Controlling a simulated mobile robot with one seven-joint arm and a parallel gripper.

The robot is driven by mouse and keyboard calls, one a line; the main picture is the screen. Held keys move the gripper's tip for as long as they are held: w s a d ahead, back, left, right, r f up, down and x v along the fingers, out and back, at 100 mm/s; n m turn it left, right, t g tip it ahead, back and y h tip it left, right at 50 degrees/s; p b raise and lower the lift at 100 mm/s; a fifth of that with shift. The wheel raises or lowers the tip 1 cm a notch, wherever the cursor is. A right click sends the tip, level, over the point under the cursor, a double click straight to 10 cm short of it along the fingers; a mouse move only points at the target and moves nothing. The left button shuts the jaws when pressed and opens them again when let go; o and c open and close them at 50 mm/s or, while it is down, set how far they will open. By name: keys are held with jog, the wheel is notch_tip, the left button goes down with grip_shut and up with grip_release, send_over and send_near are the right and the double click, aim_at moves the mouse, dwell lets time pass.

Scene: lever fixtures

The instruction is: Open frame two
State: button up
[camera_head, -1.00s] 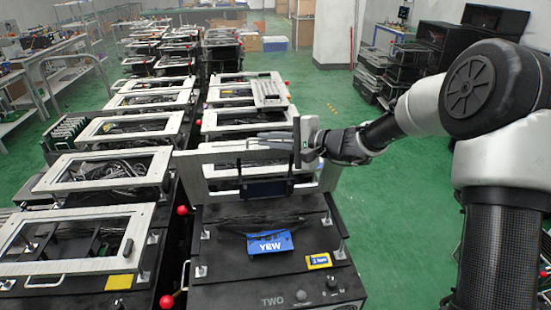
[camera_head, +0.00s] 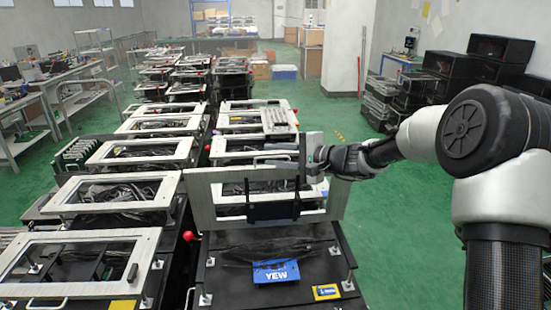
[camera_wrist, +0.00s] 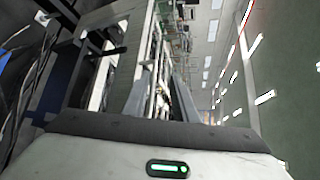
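The fixture with the blue YEW label (camera_head: 276,272) stands in front of me. Its light metal frame (camera_head: 198,196) is raised, standing steeply above the black base (camera_head: 235,290). My gripper (camera_head: 306,160) is at the frame's upper right, beside the handle; contact is unclear. In the wrist view my two fingers (camera_wrist: 160,100) stand apart, with no handle clearly visible between them. The TWO marking seen earlier is out of view now.
Fixtures with flat, lowered frames (camera_head: 115,192) stand in a row on the left. More fixtures (camera_head: 255,118) stand behind. A red ball knob (camera_head: 188,236) is at the frame's left. Green floor (camera_head: 400,240) is open on the right.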

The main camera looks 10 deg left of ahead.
jog(key=shift+f, duration=0.3)
jog(key=shift+s+d, duration=0.1)
jog(key=shift+d, duration=0.3)
jog(key=b+v, duration=0.2)
jog(key=v, duration=1.4)
jog(key=shift+d+r, duration=0.2)
jog(key=shift+r, duration=0.15)
jog(key=shift+s, duration=0.15)
